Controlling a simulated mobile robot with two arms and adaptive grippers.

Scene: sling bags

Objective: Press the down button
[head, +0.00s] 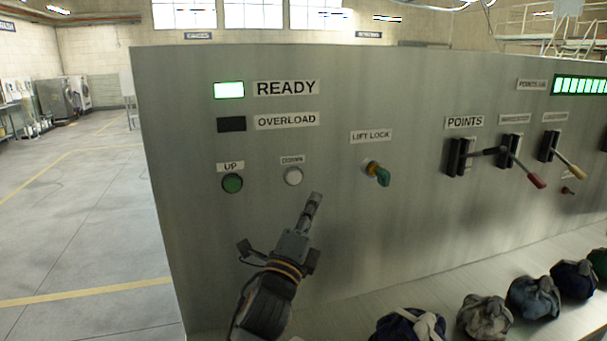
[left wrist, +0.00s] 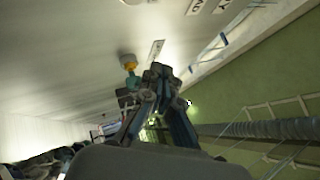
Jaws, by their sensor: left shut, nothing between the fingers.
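The down button (head: 293,176) is a pale round button under a DOWN label on the grey control panel (head: 330,230) in the head view. The green up button (head: 232,183) is to its left. My left gripper (head: 315,198) is shut and empty, its fingertips a little below and right of the down button in the picture. Whether they touch the panel I cannot tell. The left wrist view shows the closed fingers (left wrist: 160,72) close to the panel face. My right gripper is not in view.
A teal key switch (head: 380,175) labelled LIFT LOCK sticks out to the right. Levers (head: 520,165) project further right. Several tied cloth bags (head: 485,315) sit on the ledge below. The READY lamp (head: 229,90) is lit; the OVERLOAD lamp (head: 231,124) is dark.

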